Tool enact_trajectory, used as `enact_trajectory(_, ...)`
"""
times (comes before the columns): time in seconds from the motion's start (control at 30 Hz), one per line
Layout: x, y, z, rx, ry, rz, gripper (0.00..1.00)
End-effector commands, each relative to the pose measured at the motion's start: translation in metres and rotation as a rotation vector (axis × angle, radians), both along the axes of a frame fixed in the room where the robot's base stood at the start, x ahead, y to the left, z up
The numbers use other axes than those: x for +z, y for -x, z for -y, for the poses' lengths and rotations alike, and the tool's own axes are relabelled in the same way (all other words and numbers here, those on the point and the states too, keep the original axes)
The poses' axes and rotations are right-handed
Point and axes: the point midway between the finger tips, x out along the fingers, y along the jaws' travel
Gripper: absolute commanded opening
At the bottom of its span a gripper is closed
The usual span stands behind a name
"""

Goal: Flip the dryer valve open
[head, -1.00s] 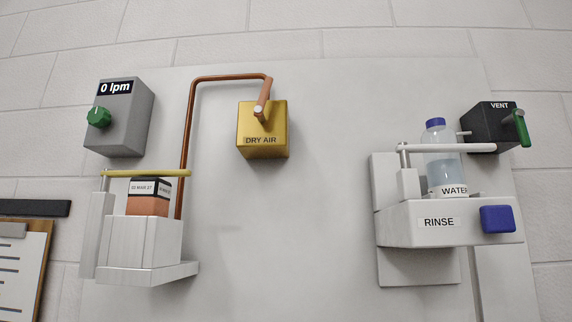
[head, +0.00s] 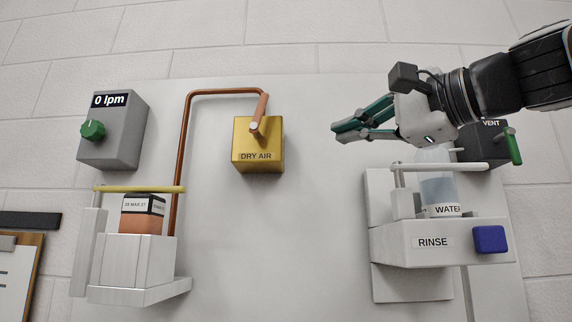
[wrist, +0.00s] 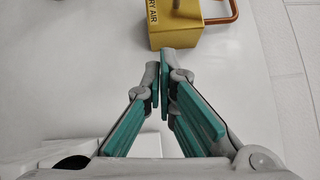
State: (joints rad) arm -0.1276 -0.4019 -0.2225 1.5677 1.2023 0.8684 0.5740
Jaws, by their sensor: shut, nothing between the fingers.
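The dryer valve is a yellow block (head: 258,153) labelled DRY AIR, on the white panel left of my gripper. Its copper-coloured lever (head: 259,111) stands up from the block's top and tilts slightly right. In the wrist view the yellow block (wrist: 172,32) shows at the top, beyond the fingertips, with its lever mostly cut off. My gripper (head: 338,132) comes in from the right, shut and empty, with teal finger pads. It is apart from the valve, to its right at about the block's height in the head view. The fingers also show in the wrist view (wrist: 159,69).
A copper pipe (head: 184,150) runs up and across to the valve. A grey flow box (head: 124,135) reads 0 lpm. A white holder (head: 135,265) with a yellow bar is below it. The RINSE unit (head: 398,247) and water bottle (head: 436,190) stand below my gripper. Panel between is clear.

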Motion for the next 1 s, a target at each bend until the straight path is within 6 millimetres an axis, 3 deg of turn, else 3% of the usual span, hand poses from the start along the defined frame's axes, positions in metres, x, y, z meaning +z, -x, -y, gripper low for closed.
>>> enact_trajectory(0.03,0.021,0.001,0.000,0.011,-0.052,0.016,0.00)
enact_trajectory(0.1,0.040,0.003,0.002,0.022,-0.109,0.029,0.00)
enact_trajectory(0.2,0.052,0.003,0.001,0.032,-0.145,0.037,0.00)
enact_trajectory(0.37,0.056,-0.007,-0.009,0.034,-0.148,0.035,0.00)
enact_trajectory(0.8,0.071,-0.068,-0.065,0.034,-0.145,0.036,0.00)
enact_trajectory(1.0,0.078,-0.067,-0.091,0.034,-0.146,0.037,0.00)
